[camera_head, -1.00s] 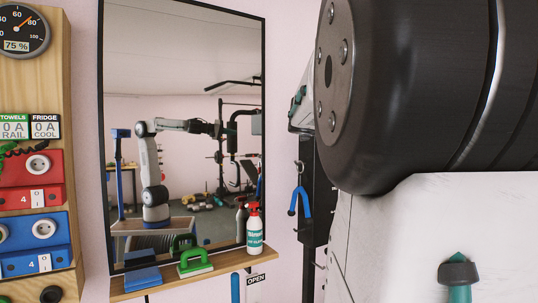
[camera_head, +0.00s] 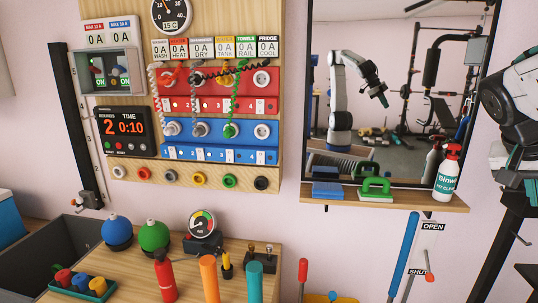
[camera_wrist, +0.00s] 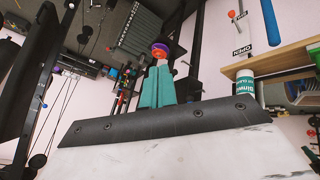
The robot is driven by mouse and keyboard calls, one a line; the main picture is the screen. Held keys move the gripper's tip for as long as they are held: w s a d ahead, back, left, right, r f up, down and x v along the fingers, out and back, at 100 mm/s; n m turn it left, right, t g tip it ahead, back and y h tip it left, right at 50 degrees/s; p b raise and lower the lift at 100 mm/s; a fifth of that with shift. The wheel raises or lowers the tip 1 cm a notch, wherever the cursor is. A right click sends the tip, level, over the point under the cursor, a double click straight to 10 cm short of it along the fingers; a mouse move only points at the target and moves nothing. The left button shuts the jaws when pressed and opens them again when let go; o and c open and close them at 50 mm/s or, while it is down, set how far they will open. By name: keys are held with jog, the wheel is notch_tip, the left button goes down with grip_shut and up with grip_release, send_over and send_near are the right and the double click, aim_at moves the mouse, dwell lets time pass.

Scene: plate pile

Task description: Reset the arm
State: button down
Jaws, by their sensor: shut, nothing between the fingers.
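My arm (camera_head: 508,105) shows at the right edge of the head view, cut off by the frame. In the wrist view my gripper (camera_wrist: 158,70) has its two teal fingers together, with nothing between them. A purple and orange round thing (camera_wrist: 160,49) shows just past the fingertips, but I cannot tell how far off it is. The mirror (camera_head: 400,50) reflects my arm raised and bent, with its end hanging down.
A wooden shelf (camera_head: 410,202) under the mirror bears a blue block (camera_head: 327,190), a green-handled block (camera_head: 375,190) and a spray bottle (camera_head: 447,172). A socket panel (camera_head: 220,110) hangs left. Below it, a wooden bench (camera_head: 135,285) holds several items. Open air lies before the mirror.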

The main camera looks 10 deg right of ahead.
jog(key=a+f+n+y, duration=0.2)
jog(key=a+f+n, duration=0.1)
jog(key=a, duration=0.6)
jog(key=s+a+f+n+t+y, duration=0.1)
jog(key=a+f+n+y, duration=0.1)
jog(key=a+n, duration=0.3)
jog(key=s+a+f+n+t+y, duration=0.1)
jog(key=a+f+n, duration=0.3)
jog(key=a, duration=0.9)
jog(key=shift+s+a+f+y, duration=0.25)
jog(key=shift+a+f+y, duration=0.15)
jog(key=shift+y, duration=0.5)
